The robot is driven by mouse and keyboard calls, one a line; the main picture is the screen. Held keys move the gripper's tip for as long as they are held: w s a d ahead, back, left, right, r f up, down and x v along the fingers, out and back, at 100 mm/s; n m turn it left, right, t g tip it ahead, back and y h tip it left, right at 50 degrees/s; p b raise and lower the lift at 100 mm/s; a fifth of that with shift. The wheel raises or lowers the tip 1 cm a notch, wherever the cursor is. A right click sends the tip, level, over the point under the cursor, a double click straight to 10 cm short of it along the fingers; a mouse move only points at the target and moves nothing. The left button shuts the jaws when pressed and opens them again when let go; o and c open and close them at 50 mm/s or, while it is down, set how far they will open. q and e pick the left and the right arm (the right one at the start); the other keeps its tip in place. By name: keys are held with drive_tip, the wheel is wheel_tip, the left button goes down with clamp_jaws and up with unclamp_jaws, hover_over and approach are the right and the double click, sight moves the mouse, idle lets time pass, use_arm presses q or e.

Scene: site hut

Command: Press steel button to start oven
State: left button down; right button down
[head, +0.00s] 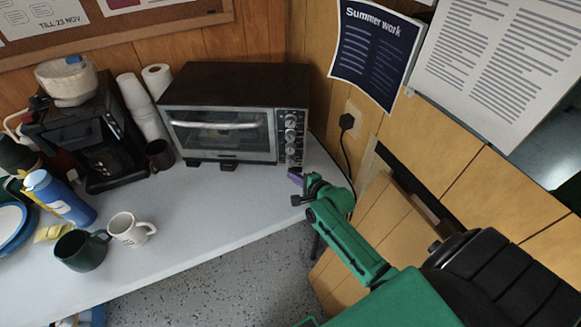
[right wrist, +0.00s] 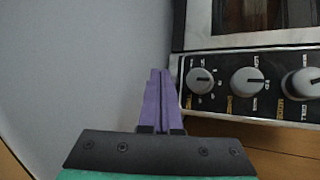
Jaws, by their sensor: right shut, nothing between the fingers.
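The toaster oven (head: 222,125) stands on the table against the back corner, with its glass door shut. Its dark control panel (head: 291,138) with several round grey knobs runs down the right side of its front. The panel also shows in the right wrist view (right wrist: 222,102), with knobs in a row. I cannot make out the steel button for certain in either view. My right gripper (head: 295,176) is shut and empty just in front of the panel's lower end. Its purple fingers (right wrist: 158,85) lie beside the panel's end in the right wrist view. My left gripper is not in view.
A white mug (head: 128,229), a dark green mug (head: 80,250) and a blue bottle (head: 62,200) are nearer. The table (head: 215,205) before the oven is clear.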

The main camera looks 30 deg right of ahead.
idle(0.5)
drive_tip(key=shift+w+d, duration=0.25)
drive_tip(key=shift+w, duration=0.15)
drive_tip(key=shift+w+d, duration=0.2)
drive_tip(key=shift+w, duration=0.15)
idle(0.5)
drive_tip(key=shift+s+a+r+p, duration=0.15)
drive_tip(key=shift+s+a+p, duration=0.15)
drive_tip(key=shift+s+p, duration=0.3)
drive_tip(key=shift+a, duration=0.1)
drive_tip(key=shift+s, duration=0.15)
